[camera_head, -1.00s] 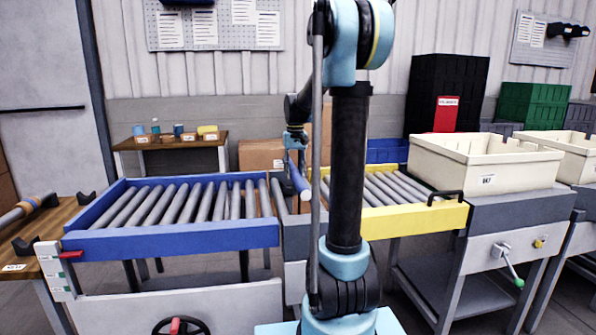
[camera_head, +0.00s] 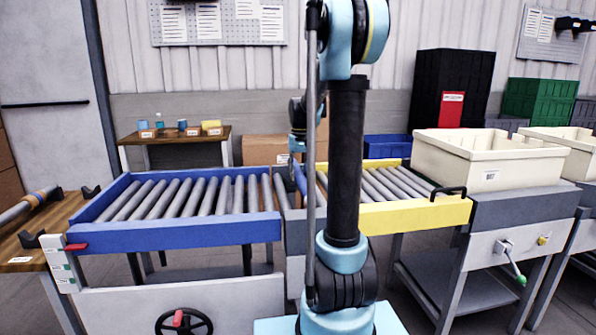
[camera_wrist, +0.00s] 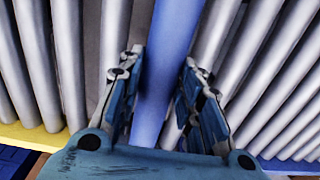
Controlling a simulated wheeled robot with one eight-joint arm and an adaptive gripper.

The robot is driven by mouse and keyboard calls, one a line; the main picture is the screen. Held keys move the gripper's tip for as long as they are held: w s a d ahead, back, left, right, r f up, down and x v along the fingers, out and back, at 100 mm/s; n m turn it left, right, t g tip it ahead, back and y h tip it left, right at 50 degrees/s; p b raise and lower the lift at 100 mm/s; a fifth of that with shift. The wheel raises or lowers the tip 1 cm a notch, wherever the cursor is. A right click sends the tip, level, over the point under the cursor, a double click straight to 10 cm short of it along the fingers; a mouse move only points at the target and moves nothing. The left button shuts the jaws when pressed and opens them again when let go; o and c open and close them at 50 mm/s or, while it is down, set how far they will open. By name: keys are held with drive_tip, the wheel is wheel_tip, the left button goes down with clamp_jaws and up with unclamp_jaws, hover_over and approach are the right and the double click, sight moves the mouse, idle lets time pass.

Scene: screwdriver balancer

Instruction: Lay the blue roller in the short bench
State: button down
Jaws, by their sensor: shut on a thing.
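The blue roller (camera_wrist: 166,65) lies between the two fingers of my gripper (camera_wrist: 158,95), which is shut on it. In the head view a short piece of the blue roller (camera_head: 300,180) shows beside my arm, near the gap between two roller benches. The blue-framed bench (camera_head: 180,236) is on the left and full of grey rollers. The yellow-framed bench (camera_head: 415,214) is on the right and looks shorter; my arm hides its left part. Whether the roller touches either bench I cannot tell.
A cream crate (camera_head: 487,160) stands at the yellow bench's right end. A wooden table (camera_head: 22,252) at far left holds a roller in dark cradles. A black handle (camera_head: 448,190) sticks up from the yellow rail. A back table (camera_head: 175,140) holds small items.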

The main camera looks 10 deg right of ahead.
wheel_tip(320, 180, down, 7)
idle(0.8)
drive_tip(key=c, duration=1.1)
unclamp_jaws()
drive_tip(key=shift+o, duration=0.2)
drive_tip(key=shift+r, duration=0.1)
wheel_tip(320, 180, up, 12)
drive_tip(key=shift+w+f, duration=0.1)
